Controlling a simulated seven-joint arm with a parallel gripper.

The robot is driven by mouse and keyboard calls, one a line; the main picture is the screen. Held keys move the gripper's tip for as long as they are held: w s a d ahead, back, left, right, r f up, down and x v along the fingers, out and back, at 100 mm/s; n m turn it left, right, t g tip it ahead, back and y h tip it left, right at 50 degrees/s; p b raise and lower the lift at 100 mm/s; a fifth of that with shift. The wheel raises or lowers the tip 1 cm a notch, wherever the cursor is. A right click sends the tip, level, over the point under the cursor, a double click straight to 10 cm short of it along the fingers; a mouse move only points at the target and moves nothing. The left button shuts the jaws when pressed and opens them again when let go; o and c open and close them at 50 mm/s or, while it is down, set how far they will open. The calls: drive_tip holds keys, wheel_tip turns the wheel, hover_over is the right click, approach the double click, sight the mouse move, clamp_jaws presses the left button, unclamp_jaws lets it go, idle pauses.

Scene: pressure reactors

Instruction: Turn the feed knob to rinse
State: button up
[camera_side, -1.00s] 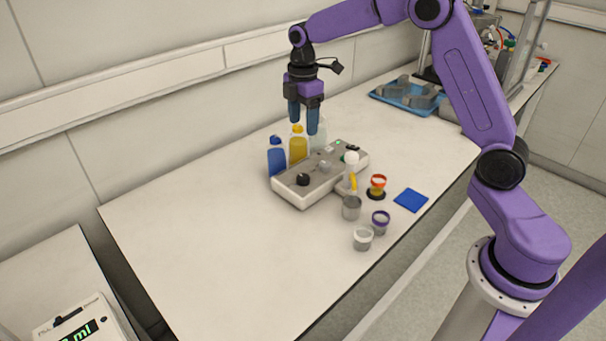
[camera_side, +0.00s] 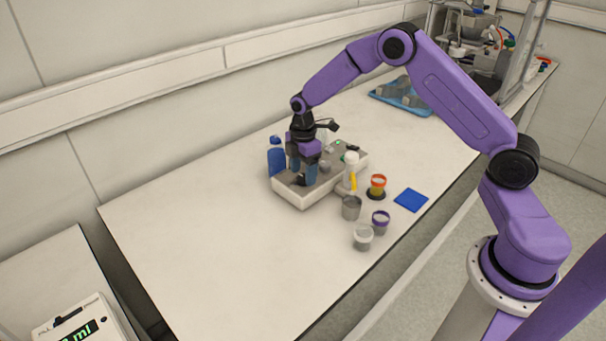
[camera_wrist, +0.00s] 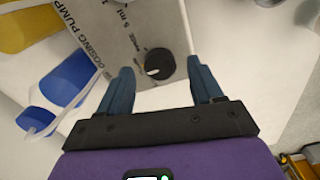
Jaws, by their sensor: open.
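The dosing pump (camera_side: 292,193) is a grey and white box on the bench. My gripper (camera_side: 303,180) is low over the near left end of the pump. In the wrist view my gripper (camera_wrist: 158,72) is open, with one blue finger on each side of the knob and gaps between. In the side view the gripper hides the knob.
A blue bottle (camera_side: 276,157) stands close behind the pump; a yellow bottle (camera_wrist: 25,25) shows in the wrist view. A white-topped bottle (camera_side: 350,170), several small cups (camera_side: 363,238) and a blue pad (camera_side: 411,200) lie to the right. The bench's left part is clear.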

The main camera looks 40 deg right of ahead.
drive_tip(key=shift+f, duration=0.8)
drive_tip(key=shift+c, duration=0.4)
drive_tip(key=c, duration=1)
drive_tip(key=shift+m, duration=0.4)
drive_tip(key=m, duration=1.1)
